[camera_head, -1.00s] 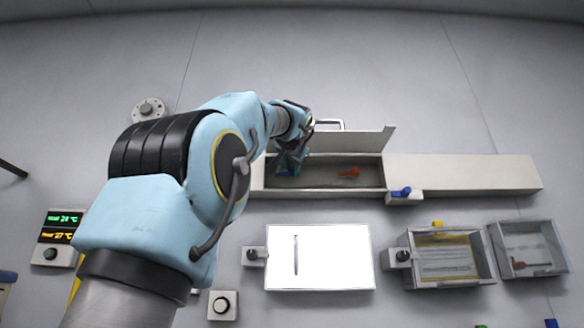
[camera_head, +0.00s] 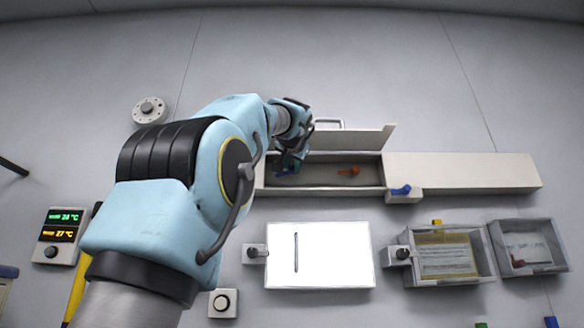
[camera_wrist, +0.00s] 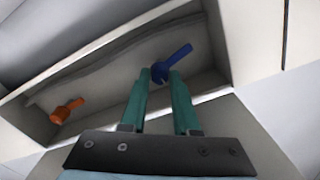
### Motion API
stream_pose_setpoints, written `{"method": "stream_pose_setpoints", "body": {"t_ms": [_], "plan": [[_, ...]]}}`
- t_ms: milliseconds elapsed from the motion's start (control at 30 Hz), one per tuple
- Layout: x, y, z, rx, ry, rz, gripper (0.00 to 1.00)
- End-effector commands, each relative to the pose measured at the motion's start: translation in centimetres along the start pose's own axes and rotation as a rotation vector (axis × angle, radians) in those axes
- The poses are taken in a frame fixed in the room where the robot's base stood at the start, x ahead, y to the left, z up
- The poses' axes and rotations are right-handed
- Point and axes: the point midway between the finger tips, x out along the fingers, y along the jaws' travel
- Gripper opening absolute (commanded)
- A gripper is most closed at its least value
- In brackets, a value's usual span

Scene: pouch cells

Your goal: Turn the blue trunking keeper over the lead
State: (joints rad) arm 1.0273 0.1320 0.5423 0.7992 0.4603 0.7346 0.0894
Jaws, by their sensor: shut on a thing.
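The blue trunking keeper (camera_wrist: 176,62) is a small blue lever at the back wall of the open trunking (camera_wrist: 215,88). In the head view the keeper (camera_head: 286,172) shows as a small blue patch near the trunking's left end, partly hidden by my gripper (camera_head: 291,162). In the wrist view the teal fingers of my gripper (camera_wrist: 160,76) are shut on the keeper's near end, and its handle points up and right. A thin grey wavy line, seemingly the lead (camera_wrist: 110,62), runs along the trunking. Whether the keeper lies across it I cannot tell.
An orange keeper (camera_head: 349,171) sits farther right in the trunking. The raised lid (camera_head: 350,139) stands behind it. Another blue lever (camera_head: 400,190) is on a block at the front edge. A white lit panel (camera_head: 335,255) and clear boxes (camera_head: 445,255) lie below.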

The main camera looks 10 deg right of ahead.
Motion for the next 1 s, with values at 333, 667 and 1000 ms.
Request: {"method": "stream_pose_setpoints", "body": {"t_ms": [333,667,1000], "plan": [[0.03,0.01,0.14,-0.310,0.001,-0.002,0.00],[0.00,-0.02,0.06,-0.624,0.002,-0.001,0.00],[0.00,-0.02,0.03,-0.942,0.002,0.000,0.00]]}}
